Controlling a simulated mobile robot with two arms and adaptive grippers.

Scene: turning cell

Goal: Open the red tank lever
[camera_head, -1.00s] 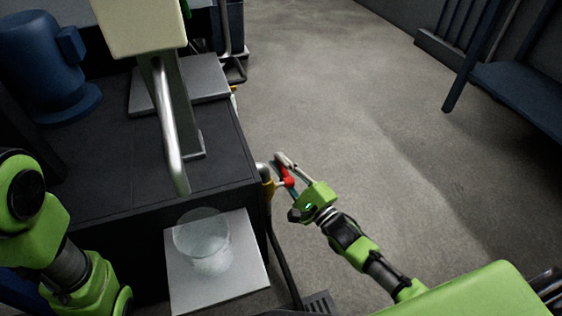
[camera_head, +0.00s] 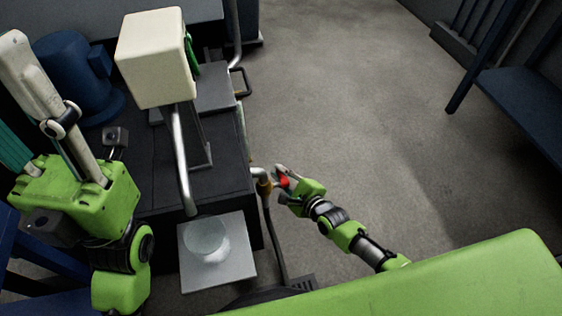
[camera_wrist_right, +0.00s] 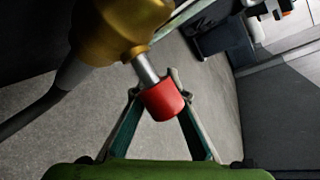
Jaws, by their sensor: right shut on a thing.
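The tank lever has a red knob (camera_wrist_right: 165,98) on a short metal stem from a brass valve (camera_wrist_right: 108,30). In the head view the red knob (camera_head: 284,182) is mostly covered by my right gripper (camera_head: 282,177), beside the brass valve (camera_head: 264,187). In the right wrist view my right gripper (camera_wrist_right: 160,88) has its two fingers on either side of the knob, shut on it. My left gripper (camera_head: 30,90) is raised at the left of the head view. Its fingers point up and left, and I cannot tell how far apart they are.
A clear bowl (camera_head: 206,240) stands on a grey plate (camera_head: 190,270) beside the dark machine top (camera_head: 225,185). A cream box (camera_head: 155,58) with a pipe rises above it. A blue motor-like body (camera_head: 75,75) is behind. Open floor (camera_head: 350,130) lies to the right.

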